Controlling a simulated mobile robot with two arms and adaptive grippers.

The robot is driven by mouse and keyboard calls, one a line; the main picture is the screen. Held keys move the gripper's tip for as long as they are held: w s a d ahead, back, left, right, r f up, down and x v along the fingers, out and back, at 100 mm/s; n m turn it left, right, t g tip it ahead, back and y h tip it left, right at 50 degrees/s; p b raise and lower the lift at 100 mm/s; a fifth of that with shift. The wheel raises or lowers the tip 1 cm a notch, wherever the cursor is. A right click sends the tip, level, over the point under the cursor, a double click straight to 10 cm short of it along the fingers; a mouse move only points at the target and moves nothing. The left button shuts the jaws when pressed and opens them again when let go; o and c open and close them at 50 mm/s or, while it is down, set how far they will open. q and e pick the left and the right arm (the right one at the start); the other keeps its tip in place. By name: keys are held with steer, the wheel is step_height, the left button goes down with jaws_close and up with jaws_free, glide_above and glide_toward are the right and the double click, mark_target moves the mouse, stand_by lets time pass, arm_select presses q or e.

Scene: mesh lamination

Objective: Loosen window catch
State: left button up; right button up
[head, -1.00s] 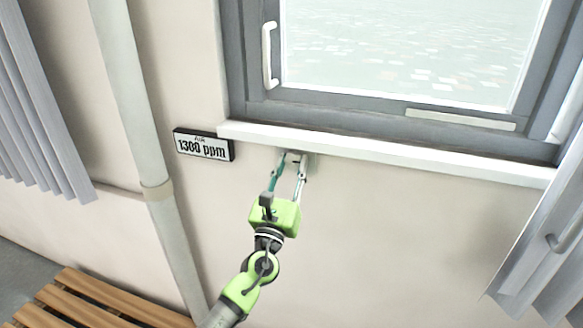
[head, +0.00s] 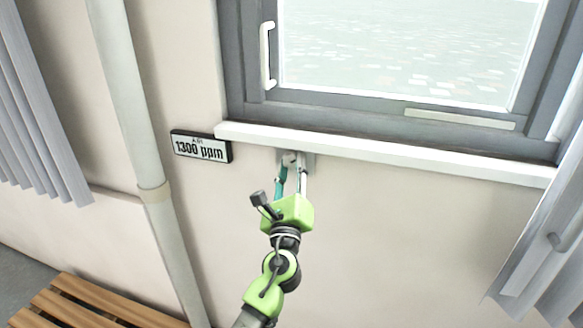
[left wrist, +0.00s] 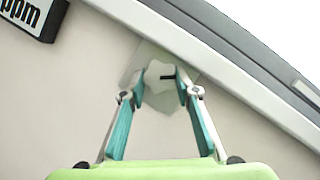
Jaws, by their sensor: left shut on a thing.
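The window catch (left wrist: 158,76) is a pale star-shaped knob on a plate on the wall, just under the sill. In the head view the catch (head: 290,157) is small and partly hidden by the fingers. My left gripper (left wrist: 160,90) is shut on the knob, with one teal-padded finger on each side. In the head view the left gripper (head: 291,168) reaches up to it from below. The window (head: 400,50) has a grey frame and looks closed. A white handle (head: 267,55) is on its left side. My right gripper is not in view.
The white sill (head: 390,154) juts out just above my gripper. An air display (head: 201,146) reading 1300 ppm is to the left.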

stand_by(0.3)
arm_select(q)
steer(key=o, duration=1.1)
